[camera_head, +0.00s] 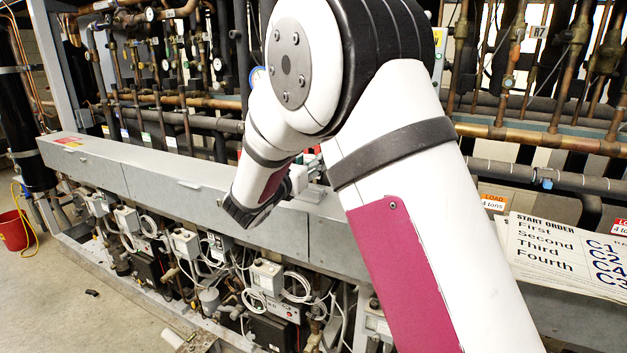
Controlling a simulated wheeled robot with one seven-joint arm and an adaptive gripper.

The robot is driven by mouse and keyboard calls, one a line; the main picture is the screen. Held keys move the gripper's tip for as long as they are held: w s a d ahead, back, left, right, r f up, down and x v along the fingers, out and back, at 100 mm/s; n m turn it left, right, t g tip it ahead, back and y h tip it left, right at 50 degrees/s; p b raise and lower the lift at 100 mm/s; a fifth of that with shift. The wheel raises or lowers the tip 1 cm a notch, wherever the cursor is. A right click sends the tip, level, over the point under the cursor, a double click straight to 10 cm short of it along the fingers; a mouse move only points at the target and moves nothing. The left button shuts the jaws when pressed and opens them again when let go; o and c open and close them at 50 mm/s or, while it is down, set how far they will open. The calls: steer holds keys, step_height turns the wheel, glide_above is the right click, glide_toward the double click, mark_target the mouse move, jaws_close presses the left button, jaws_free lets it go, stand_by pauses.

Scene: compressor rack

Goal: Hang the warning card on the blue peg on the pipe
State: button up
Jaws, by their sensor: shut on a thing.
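My white and magenta arm fills the middle of the head view and bends down to the left. Its dark wrist end hangs in front of the long grey beam. The fingers of my gripper are hidden behind the wrist, and I cannot make out the warning card. A small blue piece (546,182) sits on the grey pipe (505,170) at the right; I cannot tell whether it is the blue peg. My wrist is well to the left of it.
The grey beam (130,170) runs across below many copper pipes. Boxes and looped white cables hang under it. A start-order sign (565,252) lies at the right, near an orange load label (493,202). A red bucket (14,230) stands at far left beside open floor (50,300).

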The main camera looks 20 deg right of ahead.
steer(key=shift+s+a+r, duration=0.1)
steer(key=shift+s+a+r+p, duration=0.65)
steer(key=shift+s+a+r, duration=0.05)
steer(key=shift+s+a, duration=0.15)
steer(key=shift+s+a+r+p, duration=0.6)
steer(key=shift+s+a+r, duration=0.1)
steer(key=shift+s+a, duration=0.15)
stand_by(0.7)
